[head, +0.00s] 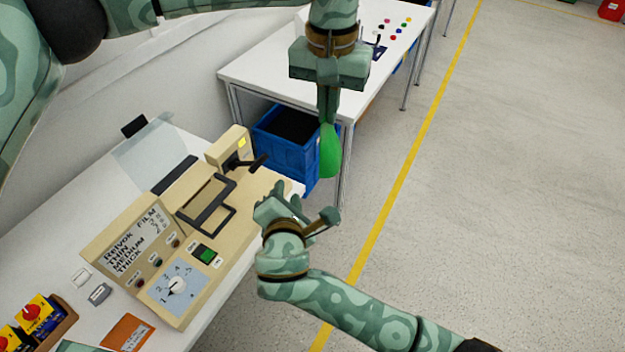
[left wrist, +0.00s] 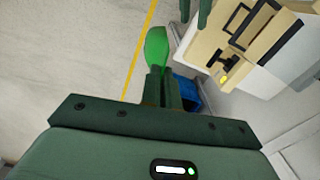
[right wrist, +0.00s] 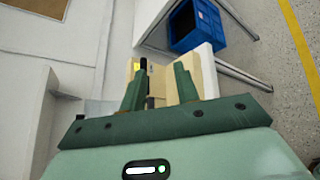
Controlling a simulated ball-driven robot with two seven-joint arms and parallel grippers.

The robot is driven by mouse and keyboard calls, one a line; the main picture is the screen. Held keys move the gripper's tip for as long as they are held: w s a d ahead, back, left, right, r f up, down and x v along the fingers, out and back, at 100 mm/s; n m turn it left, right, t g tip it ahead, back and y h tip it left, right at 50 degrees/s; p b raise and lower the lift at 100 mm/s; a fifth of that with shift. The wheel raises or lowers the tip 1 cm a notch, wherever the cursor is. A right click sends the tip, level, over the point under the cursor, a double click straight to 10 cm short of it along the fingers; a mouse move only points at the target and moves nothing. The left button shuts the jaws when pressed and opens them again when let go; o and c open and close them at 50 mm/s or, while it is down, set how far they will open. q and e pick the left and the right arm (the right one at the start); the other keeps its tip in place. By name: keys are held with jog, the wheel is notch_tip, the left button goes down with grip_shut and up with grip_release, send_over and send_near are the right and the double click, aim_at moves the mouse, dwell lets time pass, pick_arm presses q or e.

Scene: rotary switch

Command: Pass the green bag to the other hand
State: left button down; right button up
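The green bag (head: 330,150) hangs from my left gripper (head: 327,118), which is shut on its top end. In the left wrist view the bag (left wrist: 156,48) shows beyond the closed fingers (left wrist: 158,80). My right gripper (head: 298,204) is below the bag in the head view, with its fingers spread apart and nothing between them. In the right wrist view my right gripper (right wrist: 159,82) is open and the bag does not show. A gap shows between the bag and my right gripper in the head view.
A beige machine (head: 190,290) with knobs and a black handle stands on the white table (head: 60,225) at left. A blue bin (head: 290,155) sits under a second white table (head: 270,72). Open floor with a yellow line (head: 420,130) lies to the right.

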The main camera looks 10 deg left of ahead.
jog(key=s+d+r+n+t+h, duration=0.1)
jog(key=s+r+n+t+h, duration=0.25)
jog(key=r, duration=0.55)
jog(key=n+h, duration=0.2)
jog(key=h, duration=0.1)
send_near(335, 141)
jog(key=shift+y, duration=0.25)
jog(key=x, duration=0.3)
jog(key=r+x, duration=0.1)
jog(key=x, duration=0.2)
jog(key=r+x, duration=0.1)
jog(key=x, duration=0.2)
jog(key=shift+w+d, duration=0.25)
jog(key=shift+w, duration=0.1)
grip_shut()
pick_arm(q)
jog(key=c, duration=1.5)
grip_release()
jog(key=shift+c, duration=0.2)
jog(key=shift+r, duration=0.1)
